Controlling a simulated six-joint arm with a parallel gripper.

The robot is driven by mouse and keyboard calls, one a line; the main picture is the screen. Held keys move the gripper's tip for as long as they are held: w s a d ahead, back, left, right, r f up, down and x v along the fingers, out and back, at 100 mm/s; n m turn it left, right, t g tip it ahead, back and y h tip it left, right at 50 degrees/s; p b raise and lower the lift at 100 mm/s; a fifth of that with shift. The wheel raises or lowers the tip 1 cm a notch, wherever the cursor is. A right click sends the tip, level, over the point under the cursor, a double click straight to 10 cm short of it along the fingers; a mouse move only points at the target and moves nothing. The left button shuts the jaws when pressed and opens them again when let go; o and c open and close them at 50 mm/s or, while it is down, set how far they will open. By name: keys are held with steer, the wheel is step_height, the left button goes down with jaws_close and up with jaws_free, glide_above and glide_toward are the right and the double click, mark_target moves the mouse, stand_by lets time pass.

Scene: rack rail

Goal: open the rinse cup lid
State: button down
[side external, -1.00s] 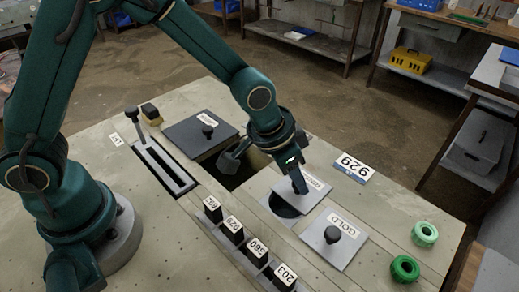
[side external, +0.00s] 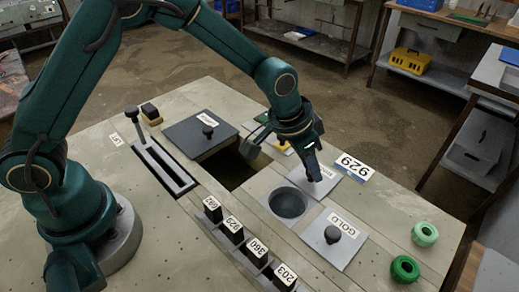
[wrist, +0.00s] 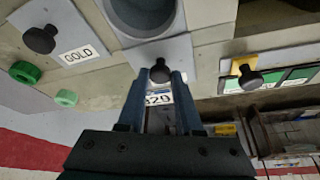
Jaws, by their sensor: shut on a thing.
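The rinse cup lid is a grey square plate (side external: 327,187) with a dark knob; its label is partly hidden behind my gripper. My gripper (side external: 314,174) points down and is shut on the knob. The wrist view shows the knob (wrist: 160,71) between the two blue fingers and the plate (wrist: 176,50) beneath. The round cup opening (side external: 288,204) lies uncovered on the near-left side of the lid, and its grey inside (wrist: 147,12) shows at the top of the wrist view. The lid sits beside the opening, toward the 929 sign.
A GOLD lid (side external: 335,251) with a knob lies nearby, with two green rings (side external: 405,268) to its right. A dark lid (side external: 187,131) stands beside an open rectangular pit (side external: 229,168).

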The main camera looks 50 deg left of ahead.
steer(key=c, duration=0.6)
jaws_free()
steer(key=shift+r, duration=0.1)
steer(key=shift+v, duration=2.5)
